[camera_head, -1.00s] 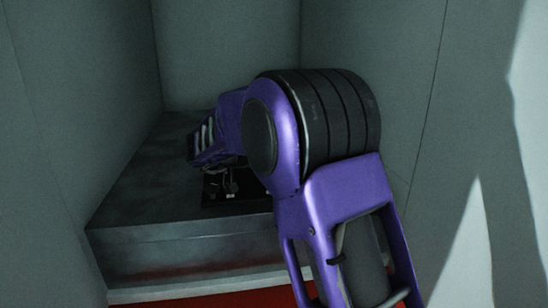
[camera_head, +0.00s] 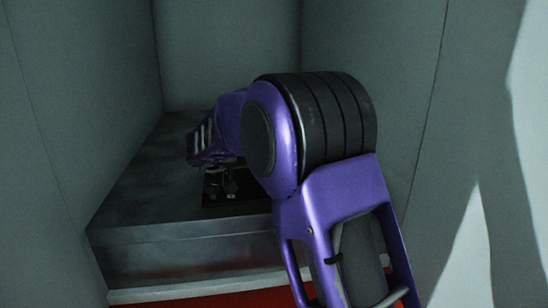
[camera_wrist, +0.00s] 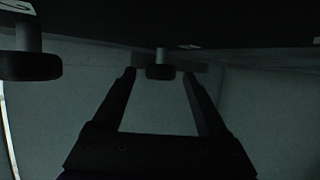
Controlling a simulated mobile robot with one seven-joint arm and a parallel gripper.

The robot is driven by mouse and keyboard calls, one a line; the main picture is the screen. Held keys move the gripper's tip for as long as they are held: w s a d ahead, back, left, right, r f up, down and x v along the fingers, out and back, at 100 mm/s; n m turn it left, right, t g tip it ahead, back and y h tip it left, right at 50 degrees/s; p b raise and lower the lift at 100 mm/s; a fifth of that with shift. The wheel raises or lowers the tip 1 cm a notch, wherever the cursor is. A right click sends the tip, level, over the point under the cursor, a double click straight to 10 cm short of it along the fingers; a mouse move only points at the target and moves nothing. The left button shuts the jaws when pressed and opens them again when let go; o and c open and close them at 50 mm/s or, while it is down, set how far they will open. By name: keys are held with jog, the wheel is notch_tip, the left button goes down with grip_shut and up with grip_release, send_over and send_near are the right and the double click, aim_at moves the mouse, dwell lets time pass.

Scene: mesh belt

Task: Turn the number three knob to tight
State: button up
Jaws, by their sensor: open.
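In the wrist view, a dark knob (camera_wrist: 160,71) on a short stem shows straight ahead, between and beyond my fingertips. A second, larger-looking dark knob (camera_wrist: 30,66) is at the upper left, outside my fingers. The number on each knob cannot be read. My gripper (camera_wrist: 159,75) is open, with one finger on each side of the middle knob's outline; I cannot tell whether they touch it. In the head view, a small black panel (camera_head: 236,206) with small fittings lies on the grey block, partly hidden by my arm, and my fingers cannot be made out.
The grey block (camera_head: 150,205) has a clear top to the left of the panel. Pale walls close in at the back, left (camera_head: 75,110) and right. A red surface (camera_head: 235,299) lies below the block's front. Small pale labels (camera_wrist: 18,6) show near the wrist view's top, unreadable.

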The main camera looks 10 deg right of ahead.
notch_tip(320, 180, up, 10)
dwell(0.5)
